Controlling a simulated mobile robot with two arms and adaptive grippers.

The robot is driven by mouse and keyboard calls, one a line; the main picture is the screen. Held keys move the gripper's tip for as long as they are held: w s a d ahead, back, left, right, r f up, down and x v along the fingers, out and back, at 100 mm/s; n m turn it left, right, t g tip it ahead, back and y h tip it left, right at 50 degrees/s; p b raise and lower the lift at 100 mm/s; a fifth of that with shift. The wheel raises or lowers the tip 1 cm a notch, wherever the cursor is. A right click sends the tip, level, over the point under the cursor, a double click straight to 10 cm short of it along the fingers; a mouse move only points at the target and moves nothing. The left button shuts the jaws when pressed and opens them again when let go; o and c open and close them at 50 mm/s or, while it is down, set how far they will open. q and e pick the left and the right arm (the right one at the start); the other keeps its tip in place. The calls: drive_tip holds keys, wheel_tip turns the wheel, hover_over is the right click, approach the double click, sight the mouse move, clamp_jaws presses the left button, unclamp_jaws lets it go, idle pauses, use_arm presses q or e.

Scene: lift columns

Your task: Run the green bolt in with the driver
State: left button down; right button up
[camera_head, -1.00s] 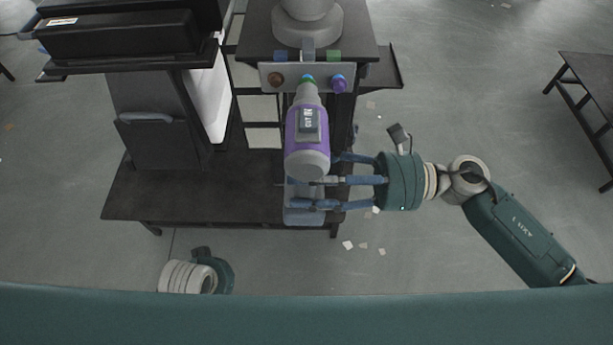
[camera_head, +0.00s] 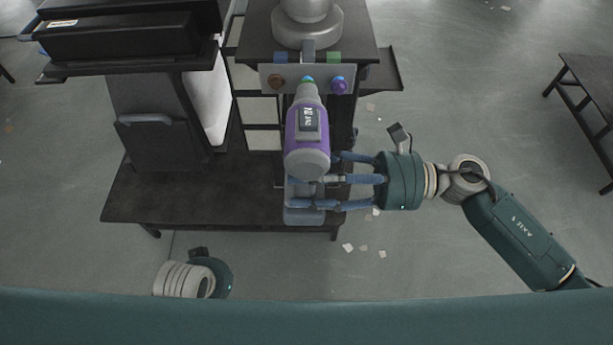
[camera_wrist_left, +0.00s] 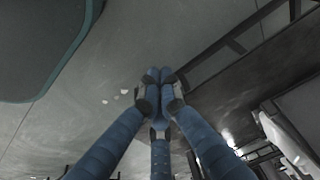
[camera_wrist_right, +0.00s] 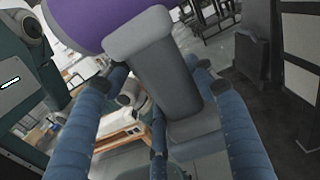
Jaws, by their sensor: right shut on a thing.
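The purple and grey driver (camera_head: 307,140) points away from me, its grey nose at the middle bolt of an upright grey plate (camera_head: 350,73). The green bolt (camera_head: 307,82) shows as a green and blue spot just beyond the nose; the nose partly hides it, and I cannot tell how deep it sits. My right gripper (camera_head: 325,190) comes in from the right and is shut on the driver's grey handle, which shows between its blue fingers in the right wrist view (camera_wrist_right: 170,80). My left gripper's fingertips (camera_wrist_left: 159,75) are together and empty, away from the driver.
A brown bolt (camera_head: 276,81) and a purple bolt (camera_head: 340,84) flank the middle one. Blue (camera_head: 279,57) and green (camera_head: 334,57) blocks sit above the plate.

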use_arm(q)
drive_tip(key=shift+s+r, duration=0.1)
drive_tip(key=shift+r, duration=0.35)
use_arm(e)
drive_tip(key=shift+w+r, duration=0.15)
drive_tip(key=shift+w, duration=0.1)
idle(0.3)
